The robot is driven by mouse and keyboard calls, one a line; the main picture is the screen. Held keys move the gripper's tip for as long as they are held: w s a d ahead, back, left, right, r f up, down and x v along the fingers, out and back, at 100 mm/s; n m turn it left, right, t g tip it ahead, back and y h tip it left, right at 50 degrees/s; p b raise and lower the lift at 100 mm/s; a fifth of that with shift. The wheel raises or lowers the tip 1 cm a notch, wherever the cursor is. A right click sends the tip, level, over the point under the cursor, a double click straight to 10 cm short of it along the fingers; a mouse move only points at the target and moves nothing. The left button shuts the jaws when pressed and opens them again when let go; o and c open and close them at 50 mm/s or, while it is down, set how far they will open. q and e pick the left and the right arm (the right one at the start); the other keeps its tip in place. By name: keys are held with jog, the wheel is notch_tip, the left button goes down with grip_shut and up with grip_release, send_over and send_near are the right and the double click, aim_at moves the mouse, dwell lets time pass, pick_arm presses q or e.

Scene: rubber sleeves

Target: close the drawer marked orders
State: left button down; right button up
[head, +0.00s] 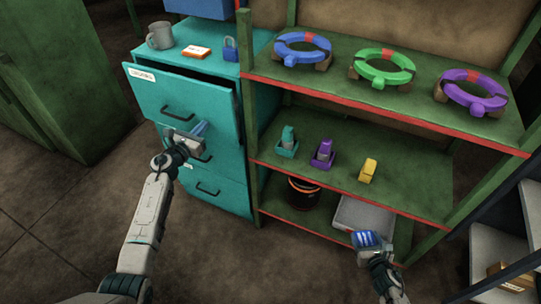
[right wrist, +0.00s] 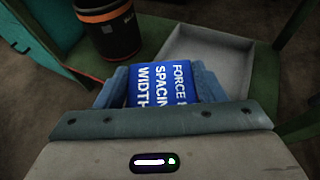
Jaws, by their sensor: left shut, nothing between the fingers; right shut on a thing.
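A teal cabinet (head: 235,207) stands at the left with several drawers. Its top drawer (head: 150,98) is pulled out, with a dark gap along its top; its small white label (head: 142,75) is too small to read surely. The drawers below look shut. My left gripper (head: 200,129) is shut and empty, in front of the cabinet just below the top drawer's handle (head: 178,115); I cannot tell whether it touches. My right gripper (head: 367,238) is shut on a blue block with white lettering (right wrist: 162,85), in front of the shelf's lower right part.
A grey mug (head: 160,36), an orange-and-white card (head: 196,52) and a blue padlock (head: 231,49) are on the cabinet top. The green shelf (head: 415,190) beside it holds rings and small clamps. A grey tray (head: 362,215) and dark pot (head: 303,193) sit low.

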pick_arm(q)
jog(key=b+x, duration=0.1)
jog(key=x, duration=0.3)
jog(key=shift+r, duration=0.25)
